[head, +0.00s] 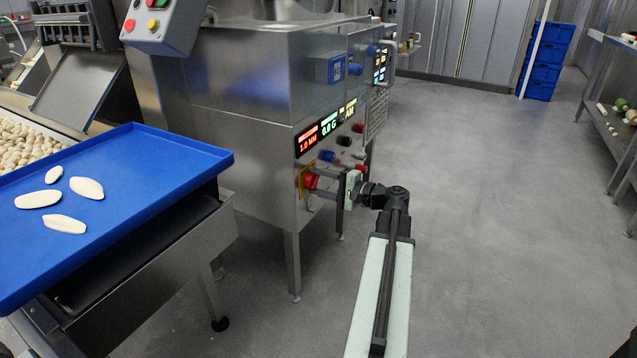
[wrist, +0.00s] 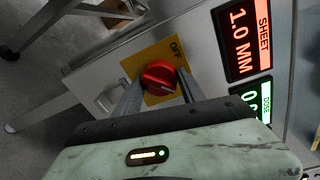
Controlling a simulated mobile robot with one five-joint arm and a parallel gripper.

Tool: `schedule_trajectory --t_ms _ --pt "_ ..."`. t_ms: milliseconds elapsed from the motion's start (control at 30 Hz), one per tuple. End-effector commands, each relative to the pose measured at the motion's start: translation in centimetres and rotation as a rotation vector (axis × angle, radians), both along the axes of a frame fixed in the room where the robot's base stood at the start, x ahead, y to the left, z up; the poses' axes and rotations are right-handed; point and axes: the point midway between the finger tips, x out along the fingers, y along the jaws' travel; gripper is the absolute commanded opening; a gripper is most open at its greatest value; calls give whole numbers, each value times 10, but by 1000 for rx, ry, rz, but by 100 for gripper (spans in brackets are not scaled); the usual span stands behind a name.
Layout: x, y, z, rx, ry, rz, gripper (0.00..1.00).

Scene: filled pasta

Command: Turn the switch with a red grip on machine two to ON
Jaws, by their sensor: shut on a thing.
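The switch with a red grip (head: 308,181) sits low on the front panel of a steel machine (head: 243,120). In the wrist view the red grip (wrist: 158,76) stands on a yellow plate (wrist: 147,59) with the word OFF beside it. No ON mark shows in that view. My gripper (head: 325,183) reaches the panel from the right. In the wrist view its two fingers (wrist: 158,90) lie on either side of the red grip and are shut on it. The fingertips are partly hidden by the grip. I cannot read a machine number.
Lit displays (head: 321,133) and other knobs, including a blue one (head: 327,156), sit above the switch. A blue tray (head: 150,165) with several pale pieces is at left. Open grey floor (head: 480,200) lies to the right, with blue crates (head: 548,60) at the back.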

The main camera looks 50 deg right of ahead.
Motion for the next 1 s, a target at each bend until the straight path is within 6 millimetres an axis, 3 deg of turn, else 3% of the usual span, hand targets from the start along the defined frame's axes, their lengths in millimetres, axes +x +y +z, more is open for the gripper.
schedule_trajectory --t_ms 67,100,167,200,533,800,1000 --pt "-1 -1 -1 0 3 -2 7" --pt "-1 -1 -1 0 3 -2 51" --pt "-1 -1 -1 0 3 -2 67" --pt "-1 -1 -1 1 2 -2 69" --pt "-5 -2 0 0 0 -2 69" --pt "-53 -13 4 0 1 -4 69" --pt "-75 -19 5 0 1 -2 69"
